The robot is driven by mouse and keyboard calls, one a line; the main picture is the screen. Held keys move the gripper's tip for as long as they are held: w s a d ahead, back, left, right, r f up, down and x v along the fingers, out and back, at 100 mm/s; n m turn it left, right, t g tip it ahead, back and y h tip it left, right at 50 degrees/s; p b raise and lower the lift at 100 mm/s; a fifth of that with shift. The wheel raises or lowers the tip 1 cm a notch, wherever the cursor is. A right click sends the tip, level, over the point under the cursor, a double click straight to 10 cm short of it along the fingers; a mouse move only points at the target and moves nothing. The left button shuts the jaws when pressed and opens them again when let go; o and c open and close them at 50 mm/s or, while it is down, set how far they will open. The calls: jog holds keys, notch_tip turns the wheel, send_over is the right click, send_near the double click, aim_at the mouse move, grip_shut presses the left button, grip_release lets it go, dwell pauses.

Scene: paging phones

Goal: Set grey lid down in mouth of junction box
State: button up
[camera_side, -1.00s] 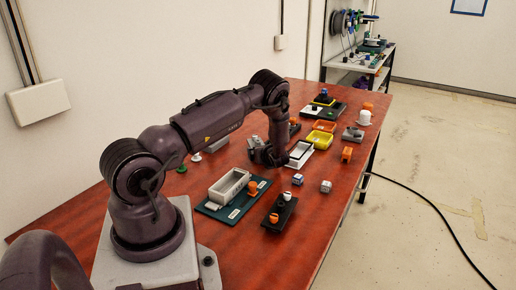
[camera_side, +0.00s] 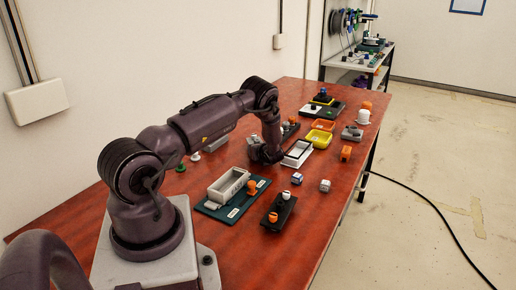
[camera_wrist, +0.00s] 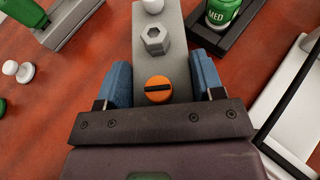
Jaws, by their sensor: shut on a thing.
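My gripper (camera_wrist: 160,88) has its two blue-padded fingers closed on the sides of a long grey piece (camera_wrist: 172,72), which appears to be the grey lid. An orange slotted screw head (camera_wrist: 158,89), a grey hex fitting (camera_wrist: 155,40) and a white knob (camera_wrist: 153,5) sit on it in a row. In the side view my gripper (camera_side: 266,154) is low over the middle of the table, and its fingertips are hidden. A light grey open box (camera_side: 228,187), likely the junction box, is on a teal board nearer my base, apart from my gripper.
A white-rimmed tray (camera_side: 297,153) stands just right of my gripper, with yellow (camera_side: 319,139) and orange (camera_side: 324,125) bins beyond. A black block with knobs (camera_side: 279,212) stands nearer. A black tray holding a green MED bottle (camera_wrist: 222,12) is close by.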

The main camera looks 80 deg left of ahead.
jog(key=shift+r, duration=0.1)
notch_tip(320, 180, up, 4)
jog(key=shift+s+d+f, duration=0.1)
jog(key=shift+d+f, duration=0.05)
jog(key=shift+f, duration=0.05)
jog(key=s+d+r, duration=0.8)
jog(key=d+r, duration=0.1)
jog(key=d, duration=0.2)
jog(key=w+d+r+m+t+h, duration=0.2)
jog(key=w+d+r+m+t, duration=0.15)
jog(key=w+d, duration=0.35)
jog(key=w+d+r+m+t+h, duration=0.1)
jog(key=w+d+r+m+t, duration=0.1)
jog(key=w+d+m+t, duration=0.5)
jog(key=w+d+r+m+t+h, duration=0.1)
jog(key=d+r+m+h, duration=0.1)
jog(key=d+r, duration=0.4)
jog(key=d+r+m+t+h, duration=0.1)
jog(key=d+r+h, duration=0.3)
jog(key=d, duration=1.2)
jog(key=shift+w+r+m+h, duration=0.35)
jog(key=shift+r+m, duration=0.2)
jog(key=shift+r, duration=0.3)
